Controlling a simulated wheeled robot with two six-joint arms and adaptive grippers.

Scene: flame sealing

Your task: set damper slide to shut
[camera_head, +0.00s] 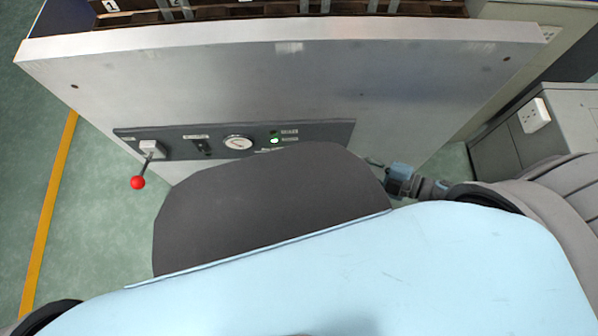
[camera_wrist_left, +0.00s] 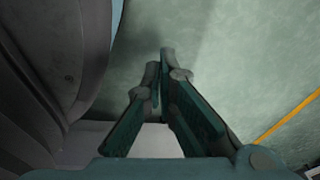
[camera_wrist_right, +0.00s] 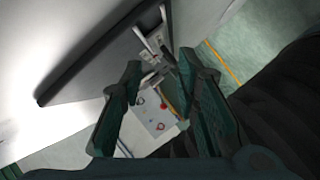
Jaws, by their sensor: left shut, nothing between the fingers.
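I cannot make out for sure which part is the damper slide. A lever with a red ball (camera_head: 138,182) sticks out and down from a white block (camera_head: 152,148) at the left end of the dark control panel (camera_head: 310,131). My right gripper (camera_head: 378,164) is small and partly hidden near the panel's right side, apart from the lever. In the right wrist view, the right gripper (camera_wrist_right: 156,72) is open, with no held object visible between its fingers. My left gripper (camera_wrist_left: 160,62) is shut and empty over the green floor, outside the head view.
The panel also bears a black switch (camera_head: 202,147), a round gauge (camera_head: 238,143) and a lit green lamp (camera_head: 275,140). It sits on a grey bench front (camera_head: 300,85). A grey cabinet with a socket (camera_head: 534,115) stands at right. Floor at left is clear.

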